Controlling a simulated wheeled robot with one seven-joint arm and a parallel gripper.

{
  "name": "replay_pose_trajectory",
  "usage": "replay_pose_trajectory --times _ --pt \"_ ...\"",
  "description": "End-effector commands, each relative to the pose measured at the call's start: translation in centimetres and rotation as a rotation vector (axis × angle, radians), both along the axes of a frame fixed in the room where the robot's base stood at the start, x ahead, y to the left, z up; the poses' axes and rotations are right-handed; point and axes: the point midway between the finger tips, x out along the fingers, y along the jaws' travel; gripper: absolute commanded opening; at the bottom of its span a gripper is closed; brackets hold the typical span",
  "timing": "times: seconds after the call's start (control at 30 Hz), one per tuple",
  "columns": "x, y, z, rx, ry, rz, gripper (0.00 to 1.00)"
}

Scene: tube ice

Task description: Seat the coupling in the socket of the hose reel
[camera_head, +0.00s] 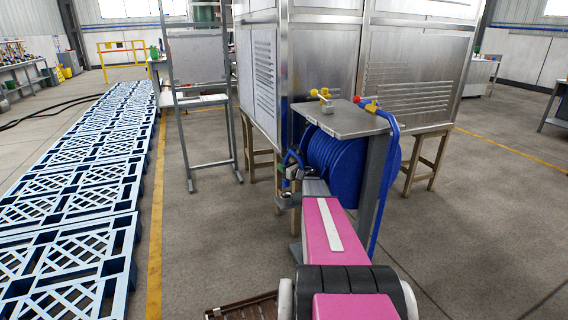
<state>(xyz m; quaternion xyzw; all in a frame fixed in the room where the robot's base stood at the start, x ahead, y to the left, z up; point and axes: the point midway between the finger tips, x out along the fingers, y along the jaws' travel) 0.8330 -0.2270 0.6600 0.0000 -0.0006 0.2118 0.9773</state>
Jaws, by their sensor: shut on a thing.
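The hose reel (337,158) is a blue ribbed drum under a grey metal top plate (345,119) on a grey post. A yellow fitting (325,93) and a red and yellow fitting (368,102) sit on the plate. A blue hose (391,122) bends down from the red and yellow one. My gripper (291,171) is at the left side of the drum, small and dark in the view. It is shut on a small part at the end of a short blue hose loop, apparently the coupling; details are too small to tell. I cannot make out the socket for certain.
A large metal cabinet (262,75) on wooden legs stands close behind the reel. A grey metal rack (196,75) stands to the left. Light blue pallets (75,190) line the left floor. A brown slatted crate (243,308) lies at the bottom. Floor to the right is clear.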

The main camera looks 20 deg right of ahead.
Motion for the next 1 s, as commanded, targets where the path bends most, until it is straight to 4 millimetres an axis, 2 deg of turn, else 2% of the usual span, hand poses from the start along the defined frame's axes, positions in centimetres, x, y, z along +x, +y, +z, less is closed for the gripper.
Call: replay_pose_trajectory --times 0.8,1.0 --pt "0.0 0.0 -7.1 0.000 0.001 0.000 0.00" --pt "0.0 0.0 -8.3 0.001 0.000 0.000 0.00"
